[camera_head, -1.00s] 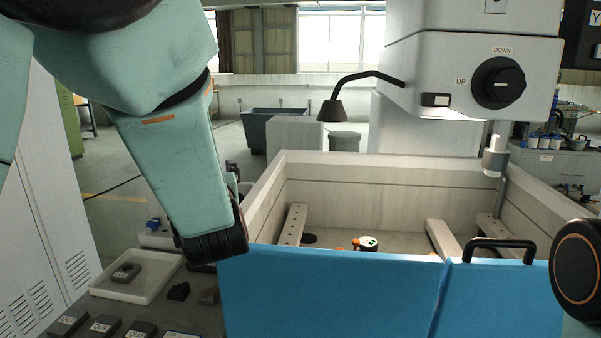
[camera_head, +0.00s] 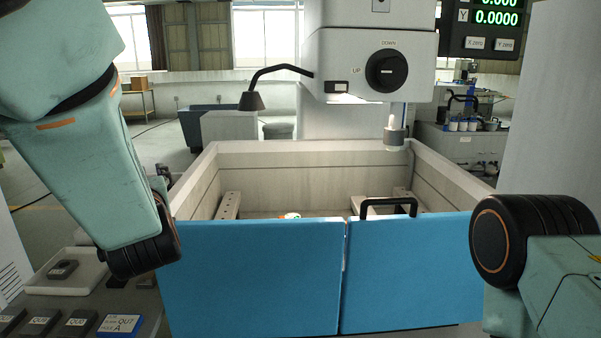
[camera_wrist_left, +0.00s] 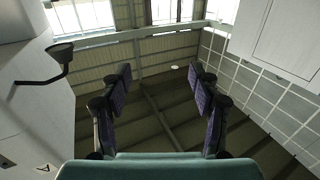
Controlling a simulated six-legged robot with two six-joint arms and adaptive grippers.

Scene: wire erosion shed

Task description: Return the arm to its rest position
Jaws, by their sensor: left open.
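My left arm (camera_head: 100,165) comes in from the upper left in the head view, bent downward, with its black joint (camera_head: 140,250) beside the left end of the blue tank front. Its gripper is not visible there. In the left wrist view my left gripper (camera_wrist_left: 160,88) is open, with its two dark fingers apart and nothing between them. That view looks up toward the roof beams and windows. My right arm (camera_head: 560,275) shows at the lower right of the head view. Its gripper is out of view.
A white tank with blue front panels (camera_head: 255,275) and a black handle (camera_head: 388,203) stands ahead. Above it is a machine head with a knob (camera_head: 387,71). A white tray (camera_head: 88,272) lies lower left. A black lamp (camera_head: 252,100) also shows in the wrist view (camera_wrist_left: 62,52).

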